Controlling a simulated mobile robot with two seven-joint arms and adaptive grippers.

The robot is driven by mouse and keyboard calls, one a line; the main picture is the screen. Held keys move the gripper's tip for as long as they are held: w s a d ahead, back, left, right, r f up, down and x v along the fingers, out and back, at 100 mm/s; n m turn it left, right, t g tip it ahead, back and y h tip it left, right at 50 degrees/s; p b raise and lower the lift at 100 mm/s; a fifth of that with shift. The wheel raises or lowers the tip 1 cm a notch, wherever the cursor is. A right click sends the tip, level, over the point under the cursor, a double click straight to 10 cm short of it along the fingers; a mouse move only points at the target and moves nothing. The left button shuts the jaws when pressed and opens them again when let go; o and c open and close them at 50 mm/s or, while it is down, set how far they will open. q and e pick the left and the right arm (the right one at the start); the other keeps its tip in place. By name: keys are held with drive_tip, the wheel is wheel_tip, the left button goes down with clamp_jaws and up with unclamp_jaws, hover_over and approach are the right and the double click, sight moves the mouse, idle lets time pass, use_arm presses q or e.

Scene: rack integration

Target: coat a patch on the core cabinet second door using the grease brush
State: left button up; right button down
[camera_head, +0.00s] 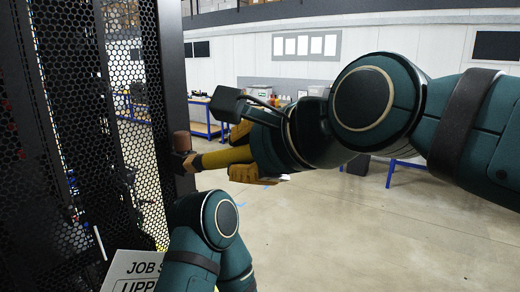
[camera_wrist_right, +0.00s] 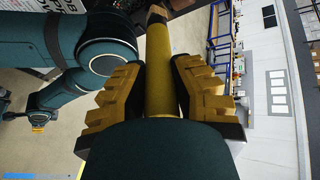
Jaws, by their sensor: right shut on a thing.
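The grease brush (camera_head: 222,158) has a yellow handle and a brown head at its left end. My right gripper (camera_head: 250,158) is shut on the handle, with the brush roughly level. In the right wrist view the yellow handle (camera_wrist_right: 159,75) runs between the two ribbed fingers, its dark end at the top. The black perforated cabinet door (camera_head: 130,60) stands at the left. The brush head overlaps the door's solid dark edge (camera_head: 172,90); I cannot tell whether it touches. No coated patch can be made out. My left arm shows low in the middle, its gripper not visible.
A white job sign (camera_head: 128,268) is at the lower left, partly behind my left arm. Blue-legged workbenches (camera_head: 207,112) stand at the back against a pale wall.

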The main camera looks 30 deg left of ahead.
drive_tip(key=shift+s, duration=0.65)
drive_tip(key=shift+d+b, duration=0.5)
drive_tip(key=shift+d, duration=0.25)
drive_tip(key=shift+s+d+b, duration=0.2)
drive_tip(key=shift+d+b, duration=0.75)
drive_tip(key=shift+d, duration=1.25)
drive_tip(key=d+b, duration=0.1)
drive_tip(key=d, duration=0.2)
drive_tip(key=shift+s, duration=0.1)
